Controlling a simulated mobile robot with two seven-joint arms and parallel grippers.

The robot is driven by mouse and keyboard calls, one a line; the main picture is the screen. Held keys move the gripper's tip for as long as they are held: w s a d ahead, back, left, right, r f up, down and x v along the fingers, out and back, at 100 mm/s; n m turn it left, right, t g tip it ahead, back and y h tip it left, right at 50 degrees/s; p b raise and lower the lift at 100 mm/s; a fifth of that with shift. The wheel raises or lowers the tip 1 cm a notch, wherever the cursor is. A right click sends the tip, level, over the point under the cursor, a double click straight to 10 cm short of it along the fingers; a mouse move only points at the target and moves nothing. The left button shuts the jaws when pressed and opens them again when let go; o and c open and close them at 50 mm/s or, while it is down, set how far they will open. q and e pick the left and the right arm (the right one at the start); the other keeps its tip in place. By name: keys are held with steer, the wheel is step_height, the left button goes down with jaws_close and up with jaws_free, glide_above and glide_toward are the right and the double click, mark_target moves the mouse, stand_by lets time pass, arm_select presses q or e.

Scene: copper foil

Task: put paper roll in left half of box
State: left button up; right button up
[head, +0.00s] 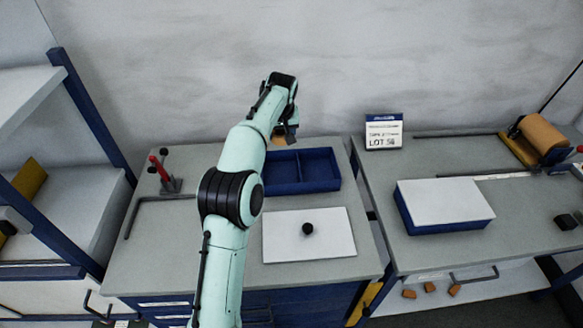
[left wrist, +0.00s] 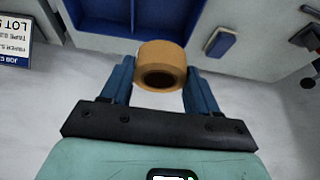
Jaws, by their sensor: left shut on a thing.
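The paper roll (left wrist: 162,57), a tan-orange ring with a dark hole, is between the blue fingers of my left gripper (left wrist: 160,82), which is shut on it. In the head view the roll (head: 278,140) shows partly, behind my left gripper (head: 286,134). The blue box (head: 322,183) has two compartments split by a divider and stands at the back of the left bench. The roll is held near the back of its left half; its height above it is hard to tell. The box's rim (left wrist: 100,42) also shows in the left wrist view. My right gripper is not in view.
A white board (head: 330,243) with a black knob (head: 307,229) lies in front of the box. A red-handled tool (head: 165,178) stands to the left. The right bench holds a covered blue box (head: 445,205), a LOT sign (head: 384,132) and a large copper-coloured roll (head: 543,135).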

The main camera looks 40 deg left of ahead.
arm_select(q)
steer(key=shift+s+f+b, duration=0.2)
steer(key=shift+f+b, duration=1.65)
steer(key=shift+f, duration=8)
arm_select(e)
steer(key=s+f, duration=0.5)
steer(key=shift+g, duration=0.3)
arm_select(q)
steer(key=shift+f, duration=0.1)
steer(key=o, duration=1)
steer(key=shift+o, duration=0.2)
